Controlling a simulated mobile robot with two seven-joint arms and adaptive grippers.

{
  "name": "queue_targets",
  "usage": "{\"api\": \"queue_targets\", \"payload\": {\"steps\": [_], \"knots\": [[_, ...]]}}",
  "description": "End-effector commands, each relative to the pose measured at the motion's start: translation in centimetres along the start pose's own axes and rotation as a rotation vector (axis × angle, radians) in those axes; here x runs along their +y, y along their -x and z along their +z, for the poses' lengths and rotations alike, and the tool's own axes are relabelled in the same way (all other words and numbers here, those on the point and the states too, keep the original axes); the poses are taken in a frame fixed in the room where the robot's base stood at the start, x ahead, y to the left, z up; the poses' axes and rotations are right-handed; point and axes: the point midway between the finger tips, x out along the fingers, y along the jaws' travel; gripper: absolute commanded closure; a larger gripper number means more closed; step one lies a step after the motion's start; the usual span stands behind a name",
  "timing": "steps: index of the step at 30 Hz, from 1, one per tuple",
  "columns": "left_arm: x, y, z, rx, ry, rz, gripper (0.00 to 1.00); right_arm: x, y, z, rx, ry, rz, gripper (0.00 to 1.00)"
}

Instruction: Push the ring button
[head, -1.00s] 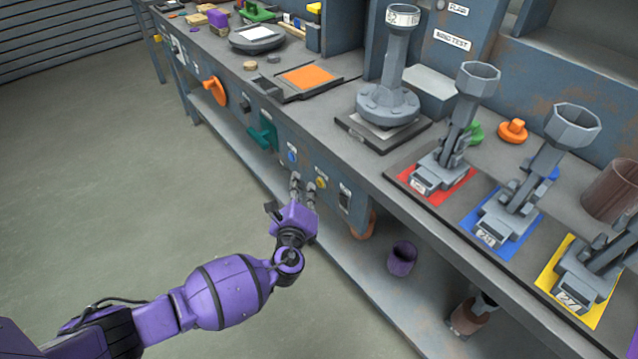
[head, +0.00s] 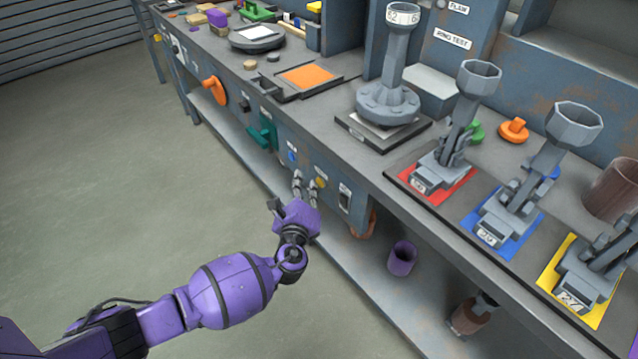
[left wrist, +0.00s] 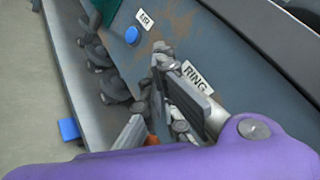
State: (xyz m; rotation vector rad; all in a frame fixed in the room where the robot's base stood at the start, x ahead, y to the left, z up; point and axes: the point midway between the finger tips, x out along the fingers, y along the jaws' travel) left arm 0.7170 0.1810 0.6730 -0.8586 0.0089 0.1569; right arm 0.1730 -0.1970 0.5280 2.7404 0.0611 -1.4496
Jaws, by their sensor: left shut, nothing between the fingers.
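The yellow button (head: 320,183) on the bench's front panel is most likely the ring button. In the left wrist view the RING label (left wrist: 196,76) is readable, but the fingers hide its button. My left gripper (head: 304,184) is shut and empty, with its fingertips at the panel just left of the yellow button. It also shows in the left wrist view (left wrist: 158,85), beside the RING label. I cannot tell whether it touches the button. My right gripper is out of view.
A blue button (head: 292,156) sits left of the yellow one, next to an AIR label (left wrist: 145,18). A dark switch (head: 344,198) is to the right. A teal handle (head: 263,133) and an orange wheel (head: 215,90) stick out farther left. The lower shelf holds a purple cup (head: 402,259).

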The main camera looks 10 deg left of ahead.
Motion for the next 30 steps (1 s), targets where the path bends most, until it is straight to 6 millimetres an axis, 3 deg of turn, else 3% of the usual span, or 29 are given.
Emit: {"api": "queue_targets", "payload": {"steps": [30], "knots": [[-0.36, -0.59, -0.37, 0.0, -0.001, 0.001, 1.0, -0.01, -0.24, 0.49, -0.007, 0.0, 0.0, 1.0]]}}
